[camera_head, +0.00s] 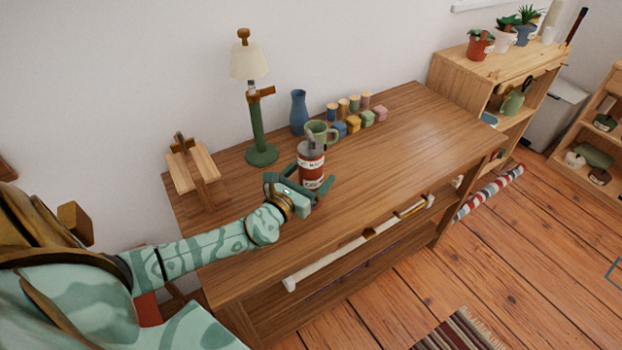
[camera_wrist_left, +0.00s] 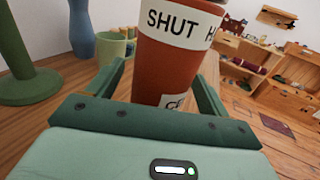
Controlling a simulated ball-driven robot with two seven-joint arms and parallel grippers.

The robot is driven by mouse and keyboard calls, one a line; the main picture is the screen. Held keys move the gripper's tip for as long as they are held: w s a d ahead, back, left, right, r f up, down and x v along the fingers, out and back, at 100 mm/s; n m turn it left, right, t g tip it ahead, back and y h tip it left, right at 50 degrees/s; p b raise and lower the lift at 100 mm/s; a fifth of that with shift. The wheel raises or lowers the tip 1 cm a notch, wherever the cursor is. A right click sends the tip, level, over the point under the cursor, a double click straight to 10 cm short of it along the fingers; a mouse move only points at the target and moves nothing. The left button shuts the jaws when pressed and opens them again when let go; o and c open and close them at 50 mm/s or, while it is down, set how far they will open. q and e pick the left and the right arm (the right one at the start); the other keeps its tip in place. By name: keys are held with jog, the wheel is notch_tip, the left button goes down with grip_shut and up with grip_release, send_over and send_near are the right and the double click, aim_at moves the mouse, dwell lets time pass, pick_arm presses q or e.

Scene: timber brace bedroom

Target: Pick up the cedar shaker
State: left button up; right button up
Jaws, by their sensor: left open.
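The cedar shaker (camera_head: 311,168) stands upright on the wooden dresser top, a red-brown container with white labels and a grey top. In the left wrist view the cedar shaker (camera_wrist_left: 165,72) fills the middle, with "SHUT" readable on its upper label and its top cut off by the frame. My left gripper (camera_head: 311,184) is open at the shaker, with a finger on either side of its lower part. In the left wrist view a gap shows beside the left finger; contact on the right side cannot be told. My right gripper is not in view.
A green mug (camera_head: 317,131) stands close behind the shaker, near a blue vase (camera_head: 298,111). A green-based lamp (camera_head: 258,130) and a wooden stand (camera_head: 192,168) are to the left. Several small coloured pieces (camera_head: 353,122) sit behind right. The dresser top (camera_head: 420,132) is clear to the right.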

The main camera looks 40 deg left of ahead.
pick_arm(q)
jog(key=shift+w+f, duration=0.1)
jog(key=shift+w, duration=0.85)
jog(key=c, duration=1.1)
jog(key=shift+c, duration=0.2)
